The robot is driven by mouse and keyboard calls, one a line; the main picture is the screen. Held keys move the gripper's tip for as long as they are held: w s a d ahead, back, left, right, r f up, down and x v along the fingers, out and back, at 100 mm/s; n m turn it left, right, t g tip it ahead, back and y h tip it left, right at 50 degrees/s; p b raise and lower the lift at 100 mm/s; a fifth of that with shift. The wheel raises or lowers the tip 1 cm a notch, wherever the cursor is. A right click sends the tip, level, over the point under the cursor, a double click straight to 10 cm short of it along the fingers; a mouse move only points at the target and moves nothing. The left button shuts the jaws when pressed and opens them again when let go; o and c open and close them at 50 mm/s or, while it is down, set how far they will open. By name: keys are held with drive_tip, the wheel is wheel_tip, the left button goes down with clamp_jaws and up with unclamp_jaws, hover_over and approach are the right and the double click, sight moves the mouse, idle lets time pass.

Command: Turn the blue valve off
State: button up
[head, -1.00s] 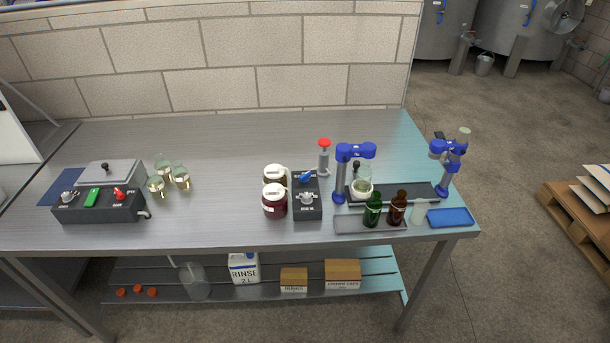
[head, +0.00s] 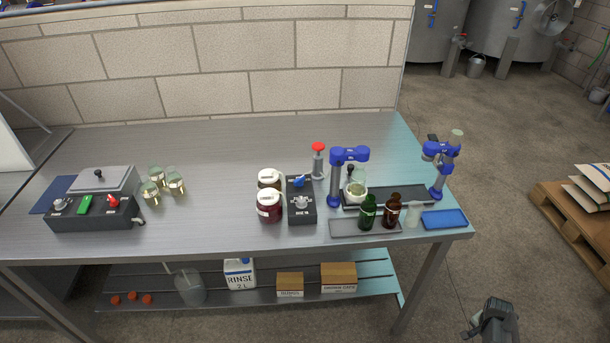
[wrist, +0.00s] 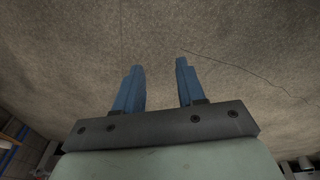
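The blue valve (head: 299,182) is a small blue handle at the back of a dark control box (head: 302,214) on the steel bench, in the head view. Its exact angle is too small to tell. A grey knob (head: 301,202) sits in front of it on the same box. My gripper (wrist: 160,66) shows in the wrist view with its two blue fingers apart and nothing between them, facing bare floor. In the head view, a dark part of my arm shows at the lower right, off the bench and far from the valve.
Two lidded jars (head: 269,207) stand close left of the box. A red-topped post (head: 318,161), a blue stand (head: 337,176) and bottles (head: 368,212) stand to its right. Another control box (head: 95,214) is at the left. The bench's middle is clear.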

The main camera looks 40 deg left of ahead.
drive_tip(key=w+a+r+m+t, duration=0.2)
drive_tip(key=w+a+r+t, duration=0.1)
drive_tip(key=w+r, duration=1)
drive_tip(key=w+a+r+m+t, duration=0.2)
drive_tip(key=w+a+r+t, duration=0.1)
drive_tip(key=w+r, duration=1.05)
drive_tip(key=w+a+r+m+t, duration=0.1)
drive_tip(key=w+a+r, duration=0.3)
drive_tip(key=r, duration=0.3)
drive_tip(key=w+a+r+t, duration=0.2)
drive_tip(key=w+a+r, duration=0.2)
drive_tip(key=r, duration=0.4)
drive_tip(key=w+a+r+m+t, duration=0.1)
drive_tip(key=w+a+r, duration=0.3)
drive_tip(key=r, duration=0.3)
drive_tip(key=s+a+r+n+g+y, duration=0.15)
drive_tip(key=a+r, duration=0.35)
drive_tip(key=a, duration=0.5)
drive_tip(key=n+g, duration=0.8)
drive_tip(key=g, duration=0.2)
hover_over(299, 178)
wheel_tip(299, 178, down, 14)
drive_tip(key=shift+r, duration=0.2)
